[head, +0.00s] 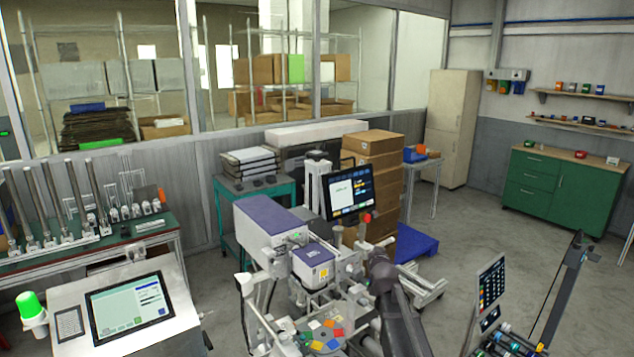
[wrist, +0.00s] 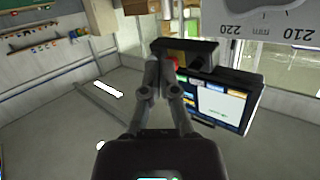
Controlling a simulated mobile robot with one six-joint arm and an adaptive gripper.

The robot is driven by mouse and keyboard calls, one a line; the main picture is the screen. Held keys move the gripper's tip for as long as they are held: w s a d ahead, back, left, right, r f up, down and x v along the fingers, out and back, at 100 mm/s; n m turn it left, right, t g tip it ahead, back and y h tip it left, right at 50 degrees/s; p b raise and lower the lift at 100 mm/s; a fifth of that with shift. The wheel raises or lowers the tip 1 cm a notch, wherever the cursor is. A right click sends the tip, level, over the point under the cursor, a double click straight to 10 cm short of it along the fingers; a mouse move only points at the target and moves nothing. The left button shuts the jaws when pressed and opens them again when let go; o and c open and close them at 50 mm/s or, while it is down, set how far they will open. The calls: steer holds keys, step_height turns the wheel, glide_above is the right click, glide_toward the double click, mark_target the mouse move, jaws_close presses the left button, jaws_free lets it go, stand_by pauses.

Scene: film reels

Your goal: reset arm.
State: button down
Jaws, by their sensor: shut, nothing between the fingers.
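My gripper (wrist: 167,62) is in the middle of the wrist view, its two dark fingers drawn in at the tips. It is shut and holds nothing. A screen (wrist: 222,103) shows just right of the fingers, tilted in this view; I cannot tell how far behind them it is. In the head view my dark arm (head: 404,318) rises from the bottom, right of a machine with a purple-topped housing (head: 268,219). The fingers are not clear there.
A machine screen (head: 350,190) stands near my arm. Stacked cardboard boxes (head: 372,150) are behind it. A control panel (head: 128,310) is at lower left, a tablet panel (head: 491,284) at lower right. A green cabinet (head: 558,190) stands at the far right, with clear floor before it.

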steer(key=s+a+f+g, duration=0.1)
steer(key=s+f+g, duration=0.4)
steer(key=s, duration=0.6)
steer(key=s+f+n+g, duration=0.1)
steer(key=s+f+g, duration=0.4)
steer(key=s, duration=0.7)
steer(key=s+a+f+g, duration=0.1)
steer(key=s+f+g, duration=0.4)
steer(key=s, duration=0.6)
step_height(320, 180, down, 7)
steer(key=s+b, duration=0.2)
steer(key=b, duration=0.6)
steer(key=shift+s+d+f+y, duration=0.2)
steer(key=shift+d+y, duration=0.05)
steer(key=shift+y, duration=0.05)
